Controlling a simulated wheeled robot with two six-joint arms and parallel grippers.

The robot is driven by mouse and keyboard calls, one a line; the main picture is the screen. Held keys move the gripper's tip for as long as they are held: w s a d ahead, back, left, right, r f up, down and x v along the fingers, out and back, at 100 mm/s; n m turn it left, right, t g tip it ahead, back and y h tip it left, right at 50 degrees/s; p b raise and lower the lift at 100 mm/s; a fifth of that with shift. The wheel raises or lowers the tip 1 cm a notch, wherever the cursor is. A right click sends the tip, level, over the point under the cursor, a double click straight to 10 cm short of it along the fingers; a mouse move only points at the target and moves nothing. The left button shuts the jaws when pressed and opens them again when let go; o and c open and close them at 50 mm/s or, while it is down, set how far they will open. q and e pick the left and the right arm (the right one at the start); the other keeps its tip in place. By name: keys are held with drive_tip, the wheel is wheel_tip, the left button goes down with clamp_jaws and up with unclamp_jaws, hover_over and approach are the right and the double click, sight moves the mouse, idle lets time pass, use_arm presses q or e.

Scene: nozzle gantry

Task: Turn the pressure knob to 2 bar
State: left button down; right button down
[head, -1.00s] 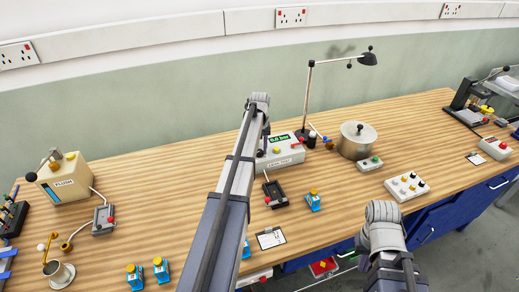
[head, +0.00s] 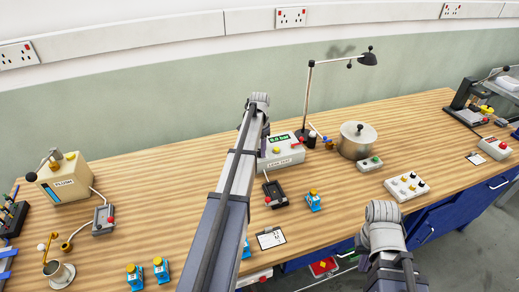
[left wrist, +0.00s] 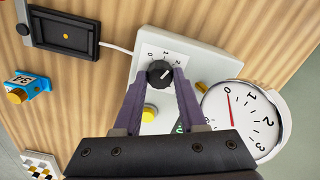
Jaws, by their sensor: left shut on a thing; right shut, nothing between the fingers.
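The leak test box (head: 283,157) is a pale box on the bench with a green display (head: 279,139) that seems to read 0.0 bar. In the left wrist view, its black pressure knob (left wrist: 161,74) sits on a white scale marked 0, 1, 2. The knob's white mark points up and right; its exact setting is hard to tell. My left gripper (left wrist: 162,78) is shut on the knob, one finger on each side. The round gauge (left wrist: 243,119) has its red needle near 0. My right gripper is out of view; only its arm shows.
A yellow button (left wrist: 149,113) is close to the left finger. A black tray fixture (head: 275,194) and a blue-yellow part (head: 313,200) are in front of the box. A lamp (head: 306,95) and metal pot (head: 356,141) stand to its right.

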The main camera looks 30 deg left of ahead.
use_arm(q)
drive_tip(key=shift+m, duration=2.2)
drive_tip(key=shift+c, duration=2.4)
unclamp_jaws()
drive_tip(key=shift+r, duration=0.15)
wheel_tip(320, 180, up, 8)
drive_tip(key=p, duration=0.8)
drive_tip(key=shift+f, duration=0.2)
